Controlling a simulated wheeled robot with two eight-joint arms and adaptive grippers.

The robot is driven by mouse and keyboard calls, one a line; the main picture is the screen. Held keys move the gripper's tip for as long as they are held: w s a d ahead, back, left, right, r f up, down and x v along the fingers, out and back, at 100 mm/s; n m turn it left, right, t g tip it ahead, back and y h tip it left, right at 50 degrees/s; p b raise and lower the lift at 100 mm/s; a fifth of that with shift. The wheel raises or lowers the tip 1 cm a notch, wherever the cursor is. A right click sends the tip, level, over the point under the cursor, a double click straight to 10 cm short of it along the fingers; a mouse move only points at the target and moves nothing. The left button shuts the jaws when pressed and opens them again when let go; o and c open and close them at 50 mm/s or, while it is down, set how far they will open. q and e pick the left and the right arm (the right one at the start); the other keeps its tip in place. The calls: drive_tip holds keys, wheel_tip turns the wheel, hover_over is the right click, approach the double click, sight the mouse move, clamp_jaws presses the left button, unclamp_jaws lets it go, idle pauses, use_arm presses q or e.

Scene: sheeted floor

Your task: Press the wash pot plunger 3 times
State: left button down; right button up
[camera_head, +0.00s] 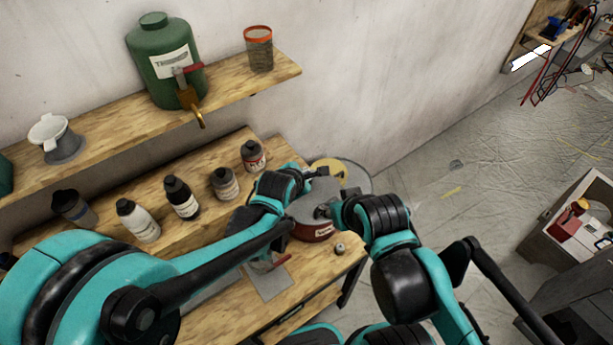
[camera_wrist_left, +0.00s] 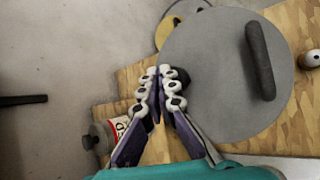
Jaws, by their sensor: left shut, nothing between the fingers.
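The wash pot, with a red body (camera_head: 313,233) and a round grey top, stands near the right end of the workbench. In the left wrist view its grey top (camera_wrist_left: 215,85) fills the right half, with a dark bar across it. My left gripper (camera_head: 312,173) is shut and empty at the far edge of the pot. Its closed fingertips (camera_wrist_left: 162,74) appear over the top's left edge, beside a partly hidden dark knob; contact cannot be told. My right gripper (camera_head: 326,211) is in front of the pot, its fingers too small to read.
Several bottles and cans line the bench, including a labelled can (camera_head: 254,157) left of my left gripper. A yellow ring (camera_head: 325,166) lies on a grey round surface behind the pot. A small round item (camera_head: 339,249) stands at the bench's right edge. A shelf holds a green jug (camera_head: 160,60).

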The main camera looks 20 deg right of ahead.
use_arm(q)
drive_tip(key=shift+r, duration=0.45)
use_arm(e)
drive_tip(key=shift+r, duration=0.3)
use_arm(q)
drive_tip(key=shift+r+p, duration=2.05)
drive_tip(key=shift+r, duration=0.5)
use_arm(e)
wheel_tip(320, 180, up, 4)
drive_tip(key=shift+f, duration=0.2)
clamp_jaws()
